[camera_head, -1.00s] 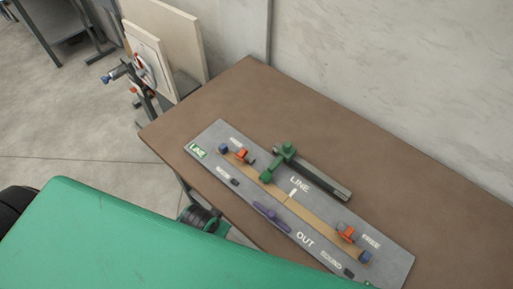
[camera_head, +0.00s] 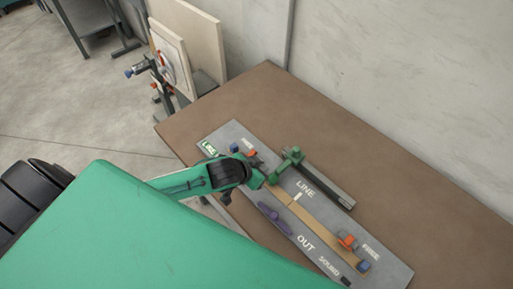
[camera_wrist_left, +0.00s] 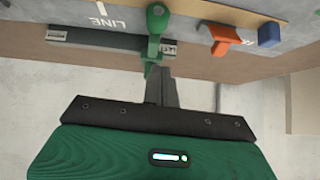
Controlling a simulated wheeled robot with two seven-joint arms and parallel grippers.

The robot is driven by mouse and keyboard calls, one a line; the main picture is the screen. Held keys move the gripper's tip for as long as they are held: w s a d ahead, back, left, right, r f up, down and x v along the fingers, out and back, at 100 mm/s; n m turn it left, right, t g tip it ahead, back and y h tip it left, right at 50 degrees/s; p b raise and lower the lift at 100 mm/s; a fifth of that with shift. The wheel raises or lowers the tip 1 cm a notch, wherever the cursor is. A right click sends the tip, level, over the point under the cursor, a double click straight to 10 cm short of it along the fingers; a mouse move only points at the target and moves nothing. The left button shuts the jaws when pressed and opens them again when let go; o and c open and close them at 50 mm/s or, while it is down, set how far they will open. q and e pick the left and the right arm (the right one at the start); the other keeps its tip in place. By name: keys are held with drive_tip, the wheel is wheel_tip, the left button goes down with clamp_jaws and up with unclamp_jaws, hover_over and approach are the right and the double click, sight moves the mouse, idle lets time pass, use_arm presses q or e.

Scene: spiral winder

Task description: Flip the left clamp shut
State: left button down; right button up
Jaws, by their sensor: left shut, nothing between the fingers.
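In the wrist view the orange clamp (camera_wrist_left: 222,39) and blue block (camera_wrist_left: 268,35) show at upper right. My left gripper (camera_wrist_left: 162,76) is shut and empty, its fingers pointing toward the green lever (camera_wrist_left: 155,22), left of the clamp there. I cannot tell whether the fingers touch anything. My right gripper is not in view.
A green lever (camera_head: 290,160) with a dark bar stands behind the strip. A second orange clamp (camera_head: 347,241) sits at the panel's right end, and a purple handle (camera_head: 274,217) at the front. The brown table (camera_head: 400,190) is bare to the right.

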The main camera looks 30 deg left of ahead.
use_arm(q)
drive_tip(key=w+a+r, duration=0.2)
drive_tip(key=w+a, duration=0.4)
drive_tip(key=a, duration=0.2)
drive_tip(key=shift+a+r+t, duration=0.3)
drive_tip(key=shift+a+r, duration=0.05)
drive_tip(key=shift+r, duration=0.05)
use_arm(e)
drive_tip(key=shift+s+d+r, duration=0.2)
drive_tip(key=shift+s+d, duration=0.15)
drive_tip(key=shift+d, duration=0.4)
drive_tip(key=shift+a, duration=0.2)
use_arm(q)
drive_tip(key=p+x, duration=0.4)
drive_tip(key=x, duration=0.5)
drive_tip(key=shift+d+f, duration=0.15)
drive_tip(key=shift+f, duration=0.2)
drive_tip(key=shift+s+a+f+p, duration=0.3)
drive_tip(key=shift+s+f+p, duration=0.25)
drive_tip(key=shift+s, duration=0.25)
drive_tip(key=shift+s+a+f, duration=0.2)
drive_tip(key=shift+s+f, duration=0.15)
drive_tip(key=shift+s, duration=0.2)
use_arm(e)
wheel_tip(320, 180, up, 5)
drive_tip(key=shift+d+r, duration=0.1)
